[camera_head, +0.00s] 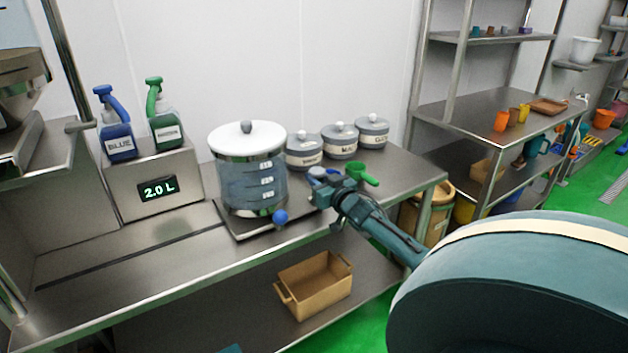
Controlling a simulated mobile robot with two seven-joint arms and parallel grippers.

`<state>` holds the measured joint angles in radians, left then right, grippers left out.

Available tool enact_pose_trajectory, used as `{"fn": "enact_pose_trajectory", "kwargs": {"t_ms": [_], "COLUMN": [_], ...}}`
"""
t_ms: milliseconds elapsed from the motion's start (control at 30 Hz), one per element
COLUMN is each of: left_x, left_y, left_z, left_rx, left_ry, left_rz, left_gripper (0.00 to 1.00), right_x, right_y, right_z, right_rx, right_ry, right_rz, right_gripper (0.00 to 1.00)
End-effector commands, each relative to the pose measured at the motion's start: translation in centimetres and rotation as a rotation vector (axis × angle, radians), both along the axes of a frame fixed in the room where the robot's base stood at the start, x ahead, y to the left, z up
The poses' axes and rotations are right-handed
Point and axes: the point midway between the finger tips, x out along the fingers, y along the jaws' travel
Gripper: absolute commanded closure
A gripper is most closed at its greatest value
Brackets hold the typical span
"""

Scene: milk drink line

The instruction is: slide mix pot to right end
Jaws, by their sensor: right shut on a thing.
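The mix pot (252,185) is a large clear vessel with a white lid and a grey knob, holding blue-grey contents. It stands upright on a dark plate (236,232) on the steel bench, right of the dispenser box. My left gripper is not in view.
Several lidded grey canisters (340,140) stand behind, with a green scoop (362,174) near them. The dispenser box (155,185) reads 2.0 L and carries two spray bottles. The bench's right end (425,175) is bare. A wooden crate (315,287) sits on the lower shelf.

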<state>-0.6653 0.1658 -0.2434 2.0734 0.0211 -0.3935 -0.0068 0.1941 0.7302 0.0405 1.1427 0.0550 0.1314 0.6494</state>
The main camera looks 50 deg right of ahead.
Motion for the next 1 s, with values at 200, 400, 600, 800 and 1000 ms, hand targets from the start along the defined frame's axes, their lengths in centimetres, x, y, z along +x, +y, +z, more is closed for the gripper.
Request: {"fn": "enact_pose_trajectory", "kwargs": {"t_ms": [200, 400, 600, 800, 1000], "left_x": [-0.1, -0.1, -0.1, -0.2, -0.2], "left_y": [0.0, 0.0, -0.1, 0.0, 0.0], "left_z": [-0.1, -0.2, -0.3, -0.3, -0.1], "left_rx": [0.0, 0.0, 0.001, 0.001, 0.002], "left_ry": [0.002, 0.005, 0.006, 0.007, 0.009], "left_rz": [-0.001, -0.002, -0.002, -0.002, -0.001], "left_gripper": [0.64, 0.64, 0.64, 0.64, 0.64], "right_x": [-0.1, -0.1, -0.1, -0.3, -2.4], "right_y": [-0.5, -0.5, -0.3, -0.2, 0.3], "right_z": [0.2, 0.2, 0.1, 0.0, 0.0], "right_rx": [-0.004, -0.003, -0.002, -0.002, 0.0], "right_ry": [0.001, 0.001, 0.0, 0.001, 0.003], "right_rz": [-0.009, -0.009, -0.007, -0.005, -0.004], "right_gripper": [1.0, 0.62, 0.55, 0.55, 0.55]}}
